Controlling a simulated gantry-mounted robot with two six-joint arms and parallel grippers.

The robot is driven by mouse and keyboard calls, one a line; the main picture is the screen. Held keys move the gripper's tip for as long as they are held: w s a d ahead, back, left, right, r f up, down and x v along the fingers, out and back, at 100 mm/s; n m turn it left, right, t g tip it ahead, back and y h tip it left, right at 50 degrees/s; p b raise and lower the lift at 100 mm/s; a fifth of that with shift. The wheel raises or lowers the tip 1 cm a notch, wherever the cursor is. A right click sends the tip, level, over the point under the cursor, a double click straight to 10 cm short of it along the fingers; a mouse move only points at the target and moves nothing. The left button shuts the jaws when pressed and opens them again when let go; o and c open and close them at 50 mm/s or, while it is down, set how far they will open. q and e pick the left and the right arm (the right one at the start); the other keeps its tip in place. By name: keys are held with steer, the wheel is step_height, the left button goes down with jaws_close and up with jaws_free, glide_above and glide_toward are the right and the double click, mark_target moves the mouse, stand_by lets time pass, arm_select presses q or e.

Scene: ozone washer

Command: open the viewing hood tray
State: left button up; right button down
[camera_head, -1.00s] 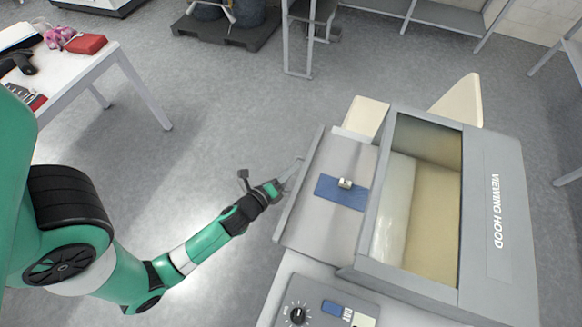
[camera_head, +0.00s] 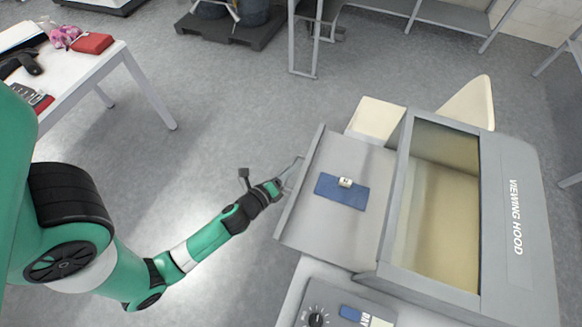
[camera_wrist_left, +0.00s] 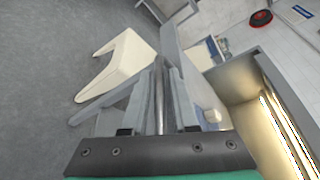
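The viewing hood (camera_head: 513,200) is a grey box with a large open window showing a cream interior. Its grey tray (camera_head: 330,225) sticks out from the hood's left side. My left gripper (camera_head: 290,174) is at the tray's outer left edge. A blue pad (camera_head: 340,194) with a small pale object (camera_head: 346,182) lies in the tray. My right gripper is not in view.
A control panel with a black knob (camera_head: 316,319) is in front of the tray. Cream panels (camera_head: 377,119) stand behind the machine. A white table (camera_head: 100,72) is at the far left. The floor left of the tray is clear.

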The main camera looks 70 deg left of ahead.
arm_select(q)
steer(key=b+v, duration=0.4)
steer(key=v, duration=0.7)
steer(key=shift+s, duration=0.3)
steer(key=shift+d+r, duration=0.1)
